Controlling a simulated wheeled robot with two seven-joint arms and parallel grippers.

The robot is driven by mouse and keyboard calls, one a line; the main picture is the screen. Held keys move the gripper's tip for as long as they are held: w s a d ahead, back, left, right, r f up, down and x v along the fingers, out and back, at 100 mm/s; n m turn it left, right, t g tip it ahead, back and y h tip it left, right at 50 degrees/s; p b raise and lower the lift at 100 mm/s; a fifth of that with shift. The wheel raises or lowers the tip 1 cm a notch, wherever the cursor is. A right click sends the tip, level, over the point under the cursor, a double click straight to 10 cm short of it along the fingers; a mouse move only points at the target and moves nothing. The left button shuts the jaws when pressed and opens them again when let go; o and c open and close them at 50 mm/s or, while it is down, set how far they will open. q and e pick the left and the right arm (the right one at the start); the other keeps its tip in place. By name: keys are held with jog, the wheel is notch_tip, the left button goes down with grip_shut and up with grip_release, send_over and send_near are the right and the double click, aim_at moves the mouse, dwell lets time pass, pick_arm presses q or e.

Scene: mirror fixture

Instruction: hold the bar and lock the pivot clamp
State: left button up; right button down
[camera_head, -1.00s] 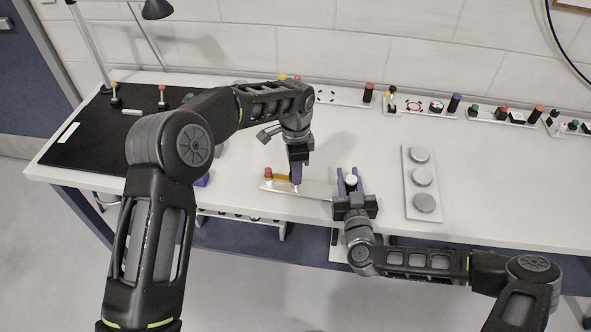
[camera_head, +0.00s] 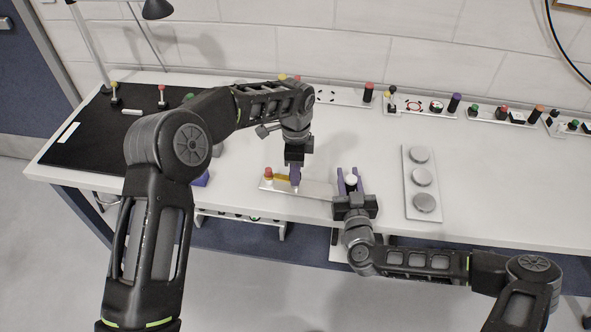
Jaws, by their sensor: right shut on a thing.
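A flat metal fixture plate (camera_head: 316,188) lies near the front edge of the white bench. A red-topped post (camera_head: 268,172) stands at its left end, with a short yellow bar (camera_head: 281,178) beside it. My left gripper (camera_head: 295,182) points down over the plate at the bar's right end. Its purple fingers hide what lies between them, and I cannot tell if they are open or touching the bar. My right gripper (camera_head: 349,178) comes from the front at the plate's right end. Its purple fingers are shut on a white round knob (camera_head: 351,180).
A grey plate with several round discs (camera_head: 420,176) lies right of my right gripper. Panels with buttons and knobs (camera_head: 436,106) line the back. A black mat (camera_head: 95,145) and a blue block (camera_head: 201,180) are at left. The bench middle behind the plate is clear.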

pick_arm(q)
jog(key=o, duration=0.3)
jog(key=shift+r, duration=0.1)
notch_tip(320, 180, up, 12)
dwell(0.6)
pick_arm(e)
jog(key=c, duration=1)
grip_release()
jog(key=shift+c, duration=0.2)
jog(key=shift+s, duration=0.1)
jog(key=s+d, duration=0.1)
jog(key=s, duration=1)
jog(key=shift+s+d, duration=0.25)
jog(key=shift+s, duration=0.1)
pick_arm(q)
jog(key=shift+s+f, duration=0.1)
jog(key=shift+f, duration=0.1)
pick_arm(e)
jog(key=shift+s, duration=0.1)
